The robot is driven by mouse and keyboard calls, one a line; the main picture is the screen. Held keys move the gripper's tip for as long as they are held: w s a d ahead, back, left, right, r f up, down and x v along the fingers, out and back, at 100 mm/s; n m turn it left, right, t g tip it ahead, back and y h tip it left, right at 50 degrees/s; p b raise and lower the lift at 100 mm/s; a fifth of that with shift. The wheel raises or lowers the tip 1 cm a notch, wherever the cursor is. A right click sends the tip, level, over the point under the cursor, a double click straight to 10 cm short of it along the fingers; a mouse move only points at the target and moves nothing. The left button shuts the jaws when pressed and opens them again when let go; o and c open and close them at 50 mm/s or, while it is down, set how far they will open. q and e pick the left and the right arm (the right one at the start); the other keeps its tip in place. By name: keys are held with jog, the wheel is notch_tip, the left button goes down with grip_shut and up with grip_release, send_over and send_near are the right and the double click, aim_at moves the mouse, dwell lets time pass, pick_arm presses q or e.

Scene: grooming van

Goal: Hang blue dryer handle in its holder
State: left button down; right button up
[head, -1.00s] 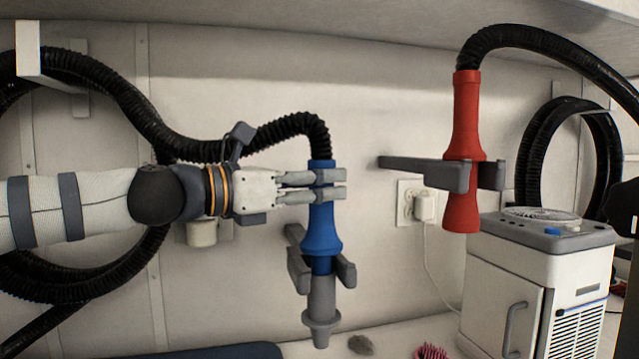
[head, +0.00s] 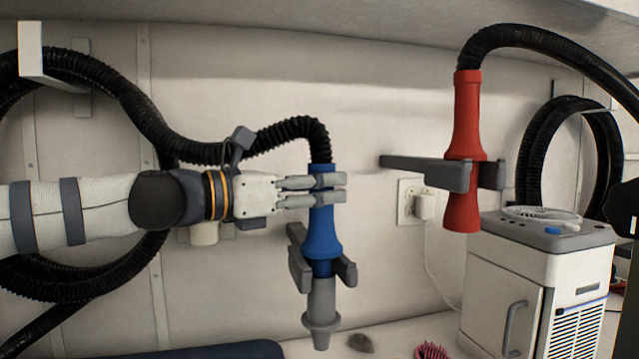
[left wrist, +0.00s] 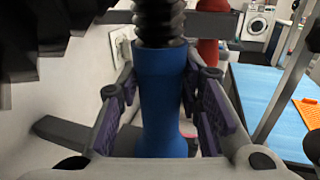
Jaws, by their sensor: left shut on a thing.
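The blue dryer handle (head: 321,235) hangs upright in the head view, with a grey nozzle (head: 321,305) below and a black hose leaving its top. My left gripper (head: 325,190) is shut around the handle's upper part, from the left. The handle's lower end is between the prongs of the grey holder (head: 300,265) on the wall; whether its weight rests there I cannot tell. In the left wrist view the blue handle (left wrist: 163,95) stands between my fingers. The right gripper is not clearly in view.
A red dryer handle (head: 463,130) hangs in another grey holder (head: 425,172) to the right. A white cabinet unit (head: 500,290) stands below it. Black hose (head: 120,95) loops across the left wall. A pink brush (head: 432,351) and a grey lump (head: 360,343) lie on the surface below.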

pick_arm(q)
jog(key=shift+f, duration=0.2)
jog(key=c, duration=1.1)
grip_release()
jog(key=o, duration=0.7)
jog(key=shift+f, duration=0.1)
